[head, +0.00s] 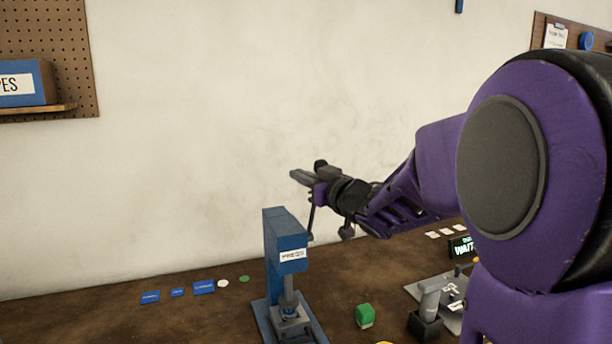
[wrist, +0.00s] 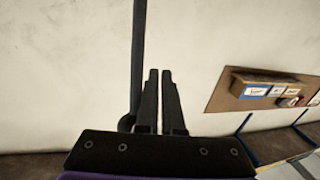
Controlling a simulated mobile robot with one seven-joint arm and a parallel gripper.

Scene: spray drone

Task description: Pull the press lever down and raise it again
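The blue press (head: 285,250), labelled PRESS, stands upright on the table in the head view. A thin dark rod (head: 311,222), which looks like its lever, rises beside its right side towards my gripper. In the wrist view a dark bar (wrist: 138,50) runs down just left of my fingers, with a rounded end beside them; it appears to be the lever. My gripper (head: 298,174) is above and behind the press. In the wrist view my gripper (wrist: 160,75) has its fingers nearly together with nothing visible between them. Whether a finger touches the bar cannot be told.
A green block (head: 365,316) lies right of the press. A grey fixture (head: 430,300) and a WAIT sign (head: 462,246) are further right. Blue labels (head: 204,287) lie left of the press. The wall (head: 200,150) is close behind; a board (wrist: 265,92) hangs on it.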

